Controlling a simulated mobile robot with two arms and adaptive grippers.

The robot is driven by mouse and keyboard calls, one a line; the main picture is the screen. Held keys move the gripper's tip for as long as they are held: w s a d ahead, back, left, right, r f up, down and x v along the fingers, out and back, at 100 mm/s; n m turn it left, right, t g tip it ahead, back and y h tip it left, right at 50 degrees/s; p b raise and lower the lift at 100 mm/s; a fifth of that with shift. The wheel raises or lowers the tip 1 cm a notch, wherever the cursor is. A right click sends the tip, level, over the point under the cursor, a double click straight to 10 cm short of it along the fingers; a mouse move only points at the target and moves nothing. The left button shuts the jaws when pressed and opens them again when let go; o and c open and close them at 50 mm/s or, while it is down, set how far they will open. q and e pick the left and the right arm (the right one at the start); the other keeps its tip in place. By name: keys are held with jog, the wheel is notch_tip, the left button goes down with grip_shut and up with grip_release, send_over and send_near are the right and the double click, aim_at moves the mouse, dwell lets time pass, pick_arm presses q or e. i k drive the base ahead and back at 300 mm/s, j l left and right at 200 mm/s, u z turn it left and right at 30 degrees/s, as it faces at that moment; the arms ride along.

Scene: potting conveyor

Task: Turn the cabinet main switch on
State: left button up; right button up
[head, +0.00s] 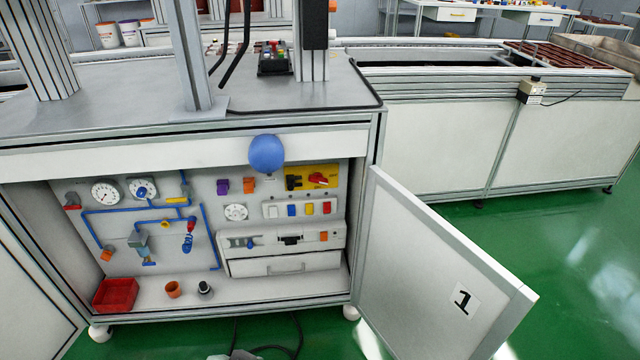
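The cabinet (240,142) stands open below the worktop, with its door (440,270) swung out to the right and marked 1. The main switch, a red rotary knob (318,179), sits on a yellow plate (297,169) at the upper right of the inner panel. Its handle looks roughly sideways, but its exact position is too small to tell. A black part sits on the plate left of the knob. Neither of my grippers shows in the head view.
A blue ball (266,153) hangs at the cabinet's top edge, just left of the yellow plate. Gauges (105,192), blue pipes and coloured switches (309,209) cover the panel. A red bin (116,295) and orange cup (173,289) stand on the cabinet floor. Cables (285,345) lie in front.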

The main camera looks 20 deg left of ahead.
aim_at(318, 178)
jog(key=i+l, duration=0.15)
jog(key=l, duration=0.15)
jog(key=i+l+u, duration=0.15)
jog(key=l, duration=0.15)
jog(key=i+l, duration=0.15)
jog(key=l, duration=0.15)
jog(key=i+l+u, duration=0.1)
jog(key=l, duration=0.25)
